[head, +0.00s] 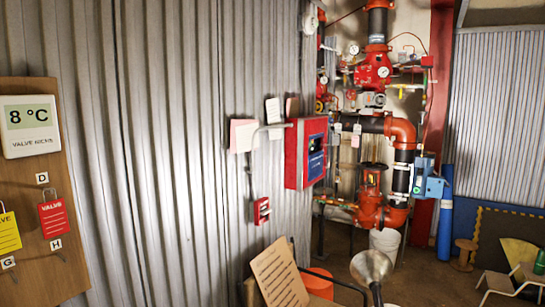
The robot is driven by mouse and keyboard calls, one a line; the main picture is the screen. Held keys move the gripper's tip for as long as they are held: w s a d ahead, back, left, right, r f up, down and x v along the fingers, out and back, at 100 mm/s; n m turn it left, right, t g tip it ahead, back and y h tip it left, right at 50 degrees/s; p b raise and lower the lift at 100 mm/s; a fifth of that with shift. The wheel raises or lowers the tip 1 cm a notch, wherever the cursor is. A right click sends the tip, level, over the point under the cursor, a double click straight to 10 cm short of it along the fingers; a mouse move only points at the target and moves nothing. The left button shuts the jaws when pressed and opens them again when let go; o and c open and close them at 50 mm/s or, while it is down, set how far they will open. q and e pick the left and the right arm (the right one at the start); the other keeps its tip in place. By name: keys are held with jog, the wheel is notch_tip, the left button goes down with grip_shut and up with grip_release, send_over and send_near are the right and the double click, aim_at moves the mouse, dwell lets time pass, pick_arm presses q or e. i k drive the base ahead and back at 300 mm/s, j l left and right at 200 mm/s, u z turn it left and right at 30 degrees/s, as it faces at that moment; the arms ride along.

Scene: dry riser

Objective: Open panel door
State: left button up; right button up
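A red panel box (306,152) is mounted on the corrugated metal wall, right of the middle in the head view. Its front faces right and carries a dark blue area with a small screen; its door looks closed. The panel is seen at a steep angle, so any handle or latch is too small to make out. Neither of my grippers shows in the head view.
A small red pull station (262,210) sits below the panel. Red and black riser pipes (400,135) stand right of it. A chair with a wooden board (279,275), a metal funnel (371,268) and a white bucket (385,244) crowd the floor below. A tag board (45,180) hangs left.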

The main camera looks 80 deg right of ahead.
aim_at(311, 168)
jog(key=z, duration=3.7)
jog(key=l+z, duration=0.35)
jog(key=l, duration=0.15)
jog(key=i+l+z, duration=0.15)
jog(key=l+z, duration=0.2)
jog(key=i+l+z, duration=0.15)
jog(key=l+z, duration=0.15)
jog(key=l, duration=0.2)
jog(key=i+l+u, duration=0.15)
jog(key=i+l, duration=1.1)
jog(key=i+j+u, duration=0.15)
jog(key=i+u, duration=0.2)
jog(key=i, duration=0.2)
jog(key=i+u, duration=0.4)
jog(key=i, duration=0.15)
jog(key=i+l+u, duration=0.15)
jog(key=i+u, duration=0.2)
jog(key=i, duration=0.2)
